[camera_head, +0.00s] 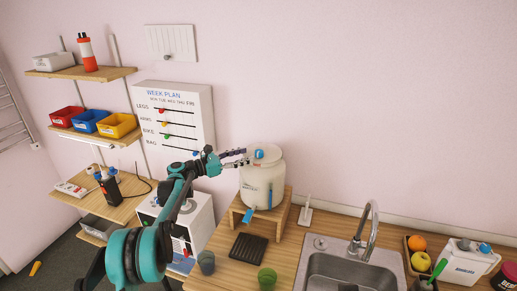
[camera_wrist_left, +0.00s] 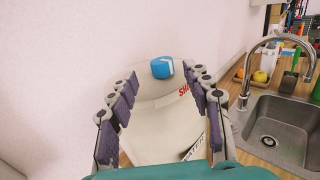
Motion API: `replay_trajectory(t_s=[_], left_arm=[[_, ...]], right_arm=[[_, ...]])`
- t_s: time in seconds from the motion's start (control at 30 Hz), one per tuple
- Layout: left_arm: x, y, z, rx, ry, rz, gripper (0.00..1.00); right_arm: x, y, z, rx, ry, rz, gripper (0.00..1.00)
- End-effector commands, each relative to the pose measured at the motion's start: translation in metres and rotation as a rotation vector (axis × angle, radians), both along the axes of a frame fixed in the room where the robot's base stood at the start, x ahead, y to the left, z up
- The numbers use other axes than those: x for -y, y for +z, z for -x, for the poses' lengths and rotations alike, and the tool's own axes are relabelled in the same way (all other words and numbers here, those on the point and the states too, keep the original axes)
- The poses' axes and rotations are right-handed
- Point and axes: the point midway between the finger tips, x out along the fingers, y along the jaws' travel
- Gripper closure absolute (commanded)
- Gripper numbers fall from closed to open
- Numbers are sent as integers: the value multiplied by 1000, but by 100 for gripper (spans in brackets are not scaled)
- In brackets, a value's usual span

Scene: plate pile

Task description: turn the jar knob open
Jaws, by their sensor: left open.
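A cream jar (camera_head: 262,185) with a pale lid stands on a small wooden stand (camera_head: 237,207) on the counter. A blue knob (camera_head: 259,154) with a white mark sits on top of the lid; it also shows in the left wrist view (camera_wrist_left: 162,68). My left gripper (camera_head: 244,157) is open and empty, just left of the lid in the head view. In the left wrist view its two fingers (camera_wrist_left: 162,78) are spread, with the jar between and beyond them and the knob past the fingertips. The fingers appear apart from the knob. My right gripper is not in view.
A blue tap (camera_head: 249,214) is low on the jar's front. A dark rack (camera_head: 249,247) and cups (camera_head: 267,278) are in front of the stand. The sink (camera_head: 350,270) and curved faucet (camera_head: 372,225) are to the right. A week-plan board (camera_head: 178,115) hangs behind my left arm.

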Motion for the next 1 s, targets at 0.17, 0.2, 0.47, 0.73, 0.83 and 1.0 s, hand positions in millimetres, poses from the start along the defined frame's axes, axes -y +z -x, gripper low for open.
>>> replay_trajectory(t_s=[0.17,0.2,0.47,0.73,0.83,1.0], left_arm=[[29,0,-13,1,-3,-2,50],[34,0,-16,1,-2,-2,50],[57,0,-28,2,0,-3,50],[59,0,-29,3,0,-4,50],[59,0,-29,3,0,-4,74],[58,0,-29,3,1,-4,100]], right_arm=[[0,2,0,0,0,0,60],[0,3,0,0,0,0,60],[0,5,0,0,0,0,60],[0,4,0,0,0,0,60],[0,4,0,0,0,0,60],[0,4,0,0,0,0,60]])
